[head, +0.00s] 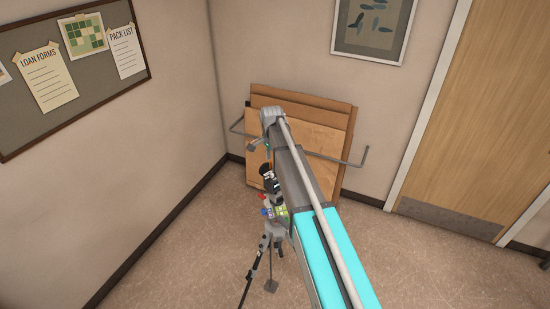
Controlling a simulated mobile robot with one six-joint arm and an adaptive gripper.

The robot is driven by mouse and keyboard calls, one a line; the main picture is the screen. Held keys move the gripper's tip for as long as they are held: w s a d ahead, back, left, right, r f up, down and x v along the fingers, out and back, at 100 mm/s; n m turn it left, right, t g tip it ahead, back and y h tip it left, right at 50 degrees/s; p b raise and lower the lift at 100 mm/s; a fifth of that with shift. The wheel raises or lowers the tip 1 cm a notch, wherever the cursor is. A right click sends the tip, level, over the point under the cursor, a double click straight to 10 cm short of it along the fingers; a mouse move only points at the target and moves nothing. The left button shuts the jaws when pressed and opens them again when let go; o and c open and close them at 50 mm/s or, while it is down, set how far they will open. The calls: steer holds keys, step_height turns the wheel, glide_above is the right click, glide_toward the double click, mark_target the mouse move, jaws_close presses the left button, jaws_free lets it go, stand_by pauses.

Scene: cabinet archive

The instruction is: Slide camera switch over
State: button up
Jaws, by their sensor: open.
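A tripod (269,243) stands on the floor below and partly behind my arm. Small red, blue and yellow-green parts (280,212) show at its top, close beside the arm. The camera and its switch cannot be made out; my arm covers much of that spot. My arm reaches from the lower right to the middle of the view and bends down at its far end. A small dark shape just above the tripod top looks like my gripper (268,174). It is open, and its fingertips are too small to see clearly. I cannot tell whether it touches anything.
Wooden boards (335,120) lean in a metal rack (350,161) against the back wall, behind my arm. A pin board (75,75) hangs on the left wall, and a framed picture (374,25) on the back wall. A wooden door (490,110) is at right. The floor (180,260) at left is clear.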

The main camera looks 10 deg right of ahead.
mark_target(272, 174)
steer(key=shift+f+b, duration=3.6)
steer(key=shift+f, duration=0.1)
steer(key=shift+f+b, duration=0.3)
jaws_close()
